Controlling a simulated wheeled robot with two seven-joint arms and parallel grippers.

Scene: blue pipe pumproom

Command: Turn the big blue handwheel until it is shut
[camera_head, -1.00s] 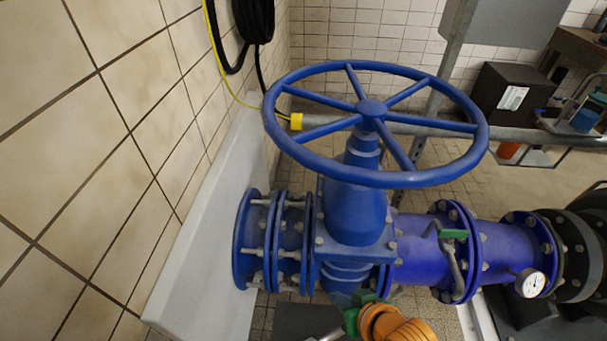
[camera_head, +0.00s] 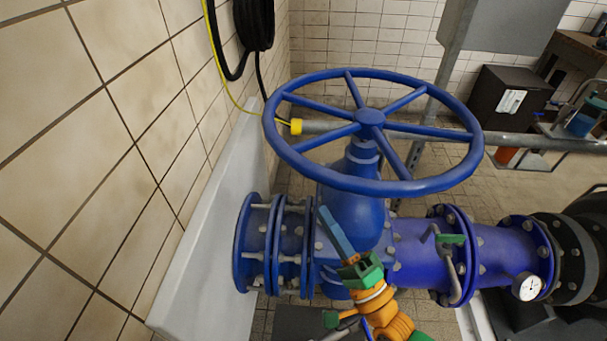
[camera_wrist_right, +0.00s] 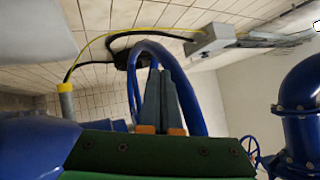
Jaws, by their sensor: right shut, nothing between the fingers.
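The big blue handwheel (camera_head: 471,156) sits level on top of the blue valve (camera_head: 348,200) in the middle of the head view. Its hub (camera_head: 370,113) and spokes show clearly. My right gripper (camera_head: 326,214) is in front of the valve body, below the near rim and apart from it. Its blue-grey fingers are shut, empty and point up. In the right wrist view, the shut fingers (camera_wrist_right: 160,75) stand before the curved blue rim of the handwheel (camera_wrist_right: 197,85). My left gripper is not in view.
A tiled wall (camera_head: 90,150) with a white ledge (camera_head: 215,240) runs close on the left. A grey pipe with a yellow end (camera_head: 296,126) passes behind the wheel. Blue piping with a small lever (camera_head: 453,262) and a gauge (camera_head: 528,286) extends right.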

